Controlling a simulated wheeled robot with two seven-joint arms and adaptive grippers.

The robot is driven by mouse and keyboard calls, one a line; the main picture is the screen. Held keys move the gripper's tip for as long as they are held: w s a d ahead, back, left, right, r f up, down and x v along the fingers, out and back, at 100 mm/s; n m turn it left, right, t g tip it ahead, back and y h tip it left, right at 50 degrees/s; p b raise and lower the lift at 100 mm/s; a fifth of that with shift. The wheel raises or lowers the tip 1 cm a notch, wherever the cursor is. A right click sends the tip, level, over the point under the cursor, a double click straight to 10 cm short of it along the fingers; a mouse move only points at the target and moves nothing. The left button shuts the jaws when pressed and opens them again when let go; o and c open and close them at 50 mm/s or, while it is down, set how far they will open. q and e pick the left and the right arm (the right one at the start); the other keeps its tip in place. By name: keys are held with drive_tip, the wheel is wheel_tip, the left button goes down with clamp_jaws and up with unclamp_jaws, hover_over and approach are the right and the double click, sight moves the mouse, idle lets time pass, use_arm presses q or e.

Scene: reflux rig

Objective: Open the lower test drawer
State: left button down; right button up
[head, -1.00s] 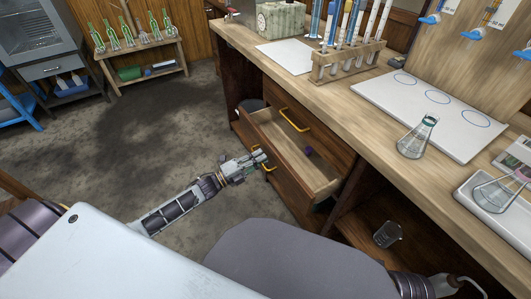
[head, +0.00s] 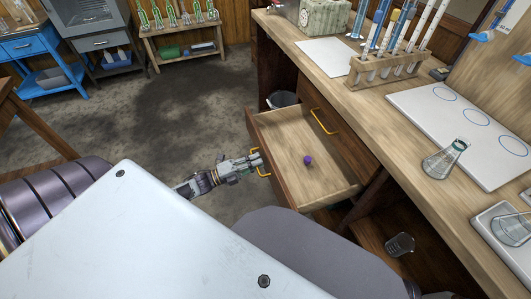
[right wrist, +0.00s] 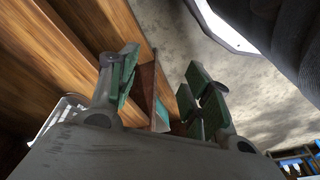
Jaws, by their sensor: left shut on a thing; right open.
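The lower test drawer (head: 290,186) stands pulled well out of the wooden desk, below a closed drawer with a yellow handle (head: 323,121). A small purple object (head: 308,160) lies on its floor. My left gripper (head: 257,161) is shut on the open drawer's yellow handle (head: 262,173), at the outside of its front. The fingers hide part of that handle. My right gripper (right wrist: 160,78) is open in the right wrist view, with nothing clearly held between its green-padded fingers. Wooden panels lie beyond it. It does not show clearly in the head view.
The desktop holds a test tube rack (head: 385,70), a flask (head: 443,160) and a white board (head: 470,120). A beaker (head: 399,244) sits in the lower compartment right of the drawer. A bin (head: 283,99) stands behind the drawer.

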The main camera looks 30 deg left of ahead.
use_arm(q)
drive_tip(key=shift+v, duration=1)
drive_tip(key=shift+r, duration=0.1)
drive_tip(key=c, duration=1.5)
unclamp_jaws()
drive_tip(key=shift+c, duration=0.2)
drive_tip(key=shift+s, duration=0.1)
drive_tip(key=v, duration=1.2)
drive_tip(key=shift+r, duration=0.1)
